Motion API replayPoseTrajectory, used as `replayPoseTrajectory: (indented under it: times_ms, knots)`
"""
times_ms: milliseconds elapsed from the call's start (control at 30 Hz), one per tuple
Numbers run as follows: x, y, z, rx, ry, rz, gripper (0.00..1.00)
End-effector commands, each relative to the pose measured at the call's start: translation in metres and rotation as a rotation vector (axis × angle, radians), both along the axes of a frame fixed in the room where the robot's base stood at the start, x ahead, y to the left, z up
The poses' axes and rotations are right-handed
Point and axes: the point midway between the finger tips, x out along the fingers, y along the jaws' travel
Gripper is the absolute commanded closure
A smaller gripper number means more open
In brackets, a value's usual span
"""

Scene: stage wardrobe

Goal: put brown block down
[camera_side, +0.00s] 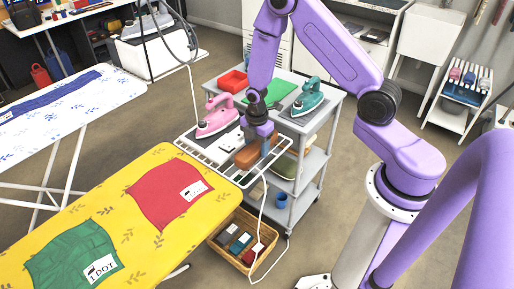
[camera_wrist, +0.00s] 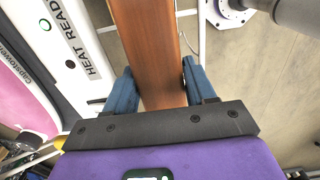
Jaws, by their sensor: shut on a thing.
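The brown block (camera_side: 245,158) is long and wooden. My gripper (camera_side: 259,146) is shut on it, over the white wire iron rest (camera_side: 228,172) at the end of the yellow ironing board. I cannot tell whether the block touches the rest. In the wrist view the brown block (camera_wrist: 150,45) runs lengthwise between the blue fingers of my gripper (camera_wrist: 158,88). Its near end is hidden behind the gripper body.
A pink iron (camera_side: 214,118) stands close left of my gripper. A teal iron (camera_side: 308,98) stands on the grey trolley (camera_side: 328,103) behind. The yellow board (camera_side: 130,185) holds a red cloth (camera_side: 165,190) and a green cloth (camera_side: 75,258). A wicker basket (camera_side: 225,250) is below.

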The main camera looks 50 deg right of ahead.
Motion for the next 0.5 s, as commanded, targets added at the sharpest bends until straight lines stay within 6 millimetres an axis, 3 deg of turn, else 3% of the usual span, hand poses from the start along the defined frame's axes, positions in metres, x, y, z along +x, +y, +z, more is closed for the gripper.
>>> replayPoseTrajectory:
  times_ms: [500]
  knots:
    - [-0.0001,0.0004,-0.0115,0.0,-0.001,0.001,1.0]
